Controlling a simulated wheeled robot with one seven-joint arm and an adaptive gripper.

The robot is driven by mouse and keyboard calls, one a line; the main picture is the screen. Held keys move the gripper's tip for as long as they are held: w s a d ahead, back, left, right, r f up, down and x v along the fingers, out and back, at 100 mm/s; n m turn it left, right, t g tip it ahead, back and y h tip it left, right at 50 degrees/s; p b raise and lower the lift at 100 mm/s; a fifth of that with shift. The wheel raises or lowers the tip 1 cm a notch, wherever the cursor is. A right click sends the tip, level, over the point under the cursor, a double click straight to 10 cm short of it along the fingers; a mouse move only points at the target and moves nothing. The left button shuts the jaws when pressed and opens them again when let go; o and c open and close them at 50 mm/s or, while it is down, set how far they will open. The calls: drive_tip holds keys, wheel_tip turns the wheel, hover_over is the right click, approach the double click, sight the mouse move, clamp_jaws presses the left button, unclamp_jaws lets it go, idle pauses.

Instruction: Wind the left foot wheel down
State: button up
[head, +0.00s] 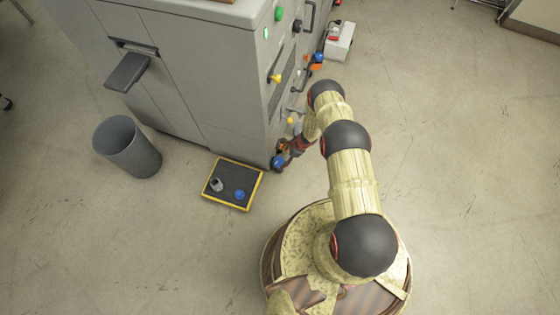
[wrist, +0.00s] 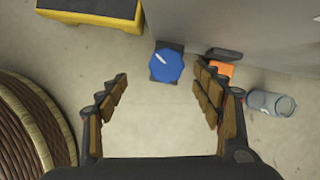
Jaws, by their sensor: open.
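The left foot wheel is a blue knob with a white mark on top, on a dark mount; it shows in the wrist view (wrist: 167,66) and in the head view (head: 279,160) at the machine's near bottom corner. My gripper (wrist: 161,72) is open, its fingers spread to the left and right of the wheel in the wrist view. I cannot tell whether either finger touches it. In the head view my gripper (head: 286,150) is small and partly hidden by my arm, close to that corner. An orange piece (wrist: 221,69) lies just right of the wheel in the wrist view.
The grey machine (head: 225,90) stands beside the wheel. A yellow-edged black mat (head: 225,195) holds a grey part and a blue disc. A grey bin (head: 127,150) stands left. A clear grey cylinder (wrist: 270,103) lies right of my fingers. Another blue wheel (head: 319,57) is farther along.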

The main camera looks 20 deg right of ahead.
sight(279, 161)
drive_tip(key=shift+m, duration=0.4)
drive_tip(key=b+x, duration=0.1)
drive_tip(key=x, duration=0.2)
drive_tip(key=b+x, duration=0.1)
drive_tip(key=x, duration=0.1)
drive_tip(key=d+b+x, duration=0.1)
drive_tip(key=b+x, duration=0.1)
drive_tip(key=x, duration=0.1)
drive_tip(key=shift+w+f, duration=0.4)
drive_tip(key=shift+c, duration=1)
drive_tip(key=c, duration=0.9)
drive_tip(key=m+p, duration=0.1)
drive_tip(key=m+t+p, duration=0.1)
drive_tip(key=p, duration=0.1)
drive_tip(key=shift+s+a+r+h, duration=0.1)
drive_tip(key=shift+s+r+h, duration=0.05)
drive_tip(key=shift+r+h, duration=0.2)
drive_tip(key=shift+c, duration=0.2)
drive_tip(key=shift+f+m+t+p, duration=0.1)
drive_tip(key=shift+m+t+p, duration=0.2)
drive_tip(key=shift+m+p, duration=0.6)
drive_tip(key=shift+f+m+h+p, duration=0.2)
drive_tip(key=shift+m+h+p, duration=0.15)
drive_tip(key=shift+m, duration=0.25)
